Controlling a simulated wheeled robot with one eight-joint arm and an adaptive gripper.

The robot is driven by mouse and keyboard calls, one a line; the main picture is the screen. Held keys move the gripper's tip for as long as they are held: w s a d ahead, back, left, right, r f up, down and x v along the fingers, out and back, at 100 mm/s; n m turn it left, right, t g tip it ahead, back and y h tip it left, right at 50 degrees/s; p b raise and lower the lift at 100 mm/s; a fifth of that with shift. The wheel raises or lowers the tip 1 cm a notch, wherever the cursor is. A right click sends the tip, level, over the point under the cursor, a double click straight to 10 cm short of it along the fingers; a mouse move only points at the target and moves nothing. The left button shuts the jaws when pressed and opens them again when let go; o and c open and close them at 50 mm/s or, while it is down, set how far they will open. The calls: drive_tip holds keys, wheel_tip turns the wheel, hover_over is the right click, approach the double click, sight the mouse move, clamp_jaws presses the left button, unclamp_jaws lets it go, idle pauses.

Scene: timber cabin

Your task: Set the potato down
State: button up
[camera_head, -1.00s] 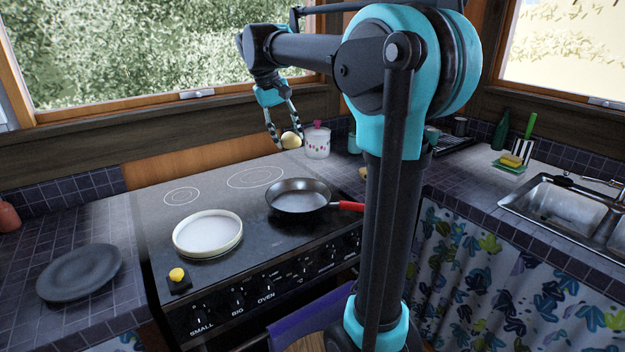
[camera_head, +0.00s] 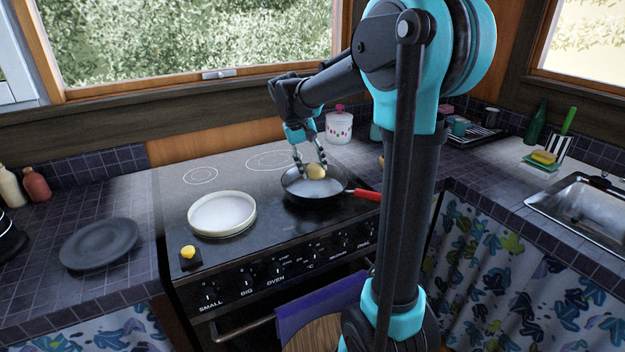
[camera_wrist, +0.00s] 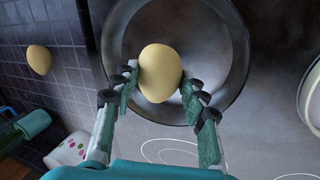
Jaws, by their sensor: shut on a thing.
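A pale yellow potato (camera_head: 317,172) is held between the fingertips of my gripper (camera_head: 311,168). In the wrist view the potato (camera_wrist: 160,73) sits between both fingers of my gripper (camera_wrist: 160,88), which is shut on it. The potato is over the dark frying pan (camera_head: 300,194), within its rim as seen from the wrist. The pan also shows in the wrist view (camera_wrist: 205,45); I cannot tell whether the potato touches its bottom. The pan stands on the stove, its red handle (camera_head: 367,194) pointing right.
A white round dish (camera_head: 222,213) stands on the stove left of the pan. A second potato-like thing (camera_wrist: 39,60) lies on the tiled counter. A lidded white pot (camera_head: 339,127) stands behind. A dark plate (camera_head: 98,243) is on the left counter.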

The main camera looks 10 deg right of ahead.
sight(312, 190)
drive_tip(key=shift+f, duration=2.35)
drive_tip(key=shift+f, duration=0.1)
drive_tip(key=o, duration=1.2)
drive_tip(key=v, duration=1.2)
